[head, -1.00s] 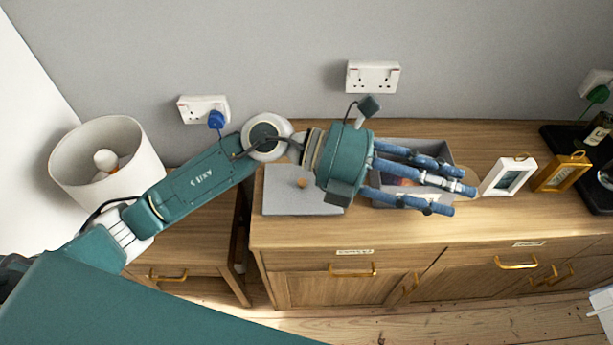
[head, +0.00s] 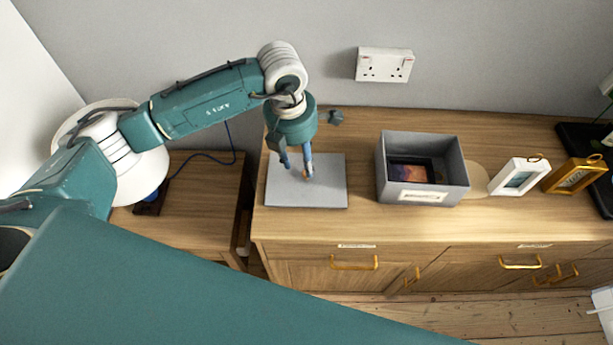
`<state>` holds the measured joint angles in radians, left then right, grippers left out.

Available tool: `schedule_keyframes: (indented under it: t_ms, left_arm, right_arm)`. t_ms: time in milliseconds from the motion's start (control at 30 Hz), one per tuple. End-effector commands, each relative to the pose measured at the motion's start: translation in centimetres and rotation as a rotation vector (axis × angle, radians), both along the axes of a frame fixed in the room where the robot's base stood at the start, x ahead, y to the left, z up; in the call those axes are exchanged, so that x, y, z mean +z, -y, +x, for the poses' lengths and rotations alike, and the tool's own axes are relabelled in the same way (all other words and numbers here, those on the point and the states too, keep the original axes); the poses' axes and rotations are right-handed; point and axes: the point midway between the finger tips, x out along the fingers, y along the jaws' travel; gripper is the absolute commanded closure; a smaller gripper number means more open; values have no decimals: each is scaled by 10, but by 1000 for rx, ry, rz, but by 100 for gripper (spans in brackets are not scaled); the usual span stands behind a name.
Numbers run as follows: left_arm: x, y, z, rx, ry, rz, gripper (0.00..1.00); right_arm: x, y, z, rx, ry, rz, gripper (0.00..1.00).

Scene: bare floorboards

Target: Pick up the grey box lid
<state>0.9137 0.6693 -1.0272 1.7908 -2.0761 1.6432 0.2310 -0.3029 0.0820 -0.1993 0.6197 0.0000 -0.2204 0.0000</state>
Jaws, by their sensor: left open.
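The grey box lid (head: 325,190) lies flat on the left end of the wooden sideboard, left of the open grey box. My left gripper (head: 298,176) points down over the middle of the lid, with its blue fingers apart. The fingers hide most of the lid's small knob. I cannot tell whether the fingertips touch the lid. My right gripper is not in view.
The open grey box (head: 422,194) holds a dark picture. A white frame (head: 517,178) and a gold frame (head: 574,173) stand to its right on the sideboard (head: 400,230). A lamp (head: 143,178) stands on the lower table at left, behind my arm.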

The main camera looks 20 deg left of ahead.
Motion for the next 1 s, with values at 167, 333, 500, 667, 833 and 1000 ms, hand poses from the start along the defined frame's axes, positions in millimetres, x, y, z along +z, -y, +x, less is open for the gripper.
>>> schedule_keyframes:
  t_ms: [167,333,500,667,833,1000]
  left_arm:
    - [-21,8,3,-1,-8,-1,60]
    - [-44,10,6,-1,-4,-2,60]
    - [-49,10,7,-2,-1,-3,60]
    - [-49,10,7,-2,-1,-3,67]
    - [-49,10,7,-2,-1,-3,100]
    - [-48,10,8,-2,-1,-3,100]
  right_arm:
    - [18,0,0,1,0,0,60]
    - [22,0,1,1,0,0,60]
    - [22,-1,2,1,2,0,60]
    - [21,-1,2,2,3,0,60]
    - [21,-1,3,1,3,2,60]
    - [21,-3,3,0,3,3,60]
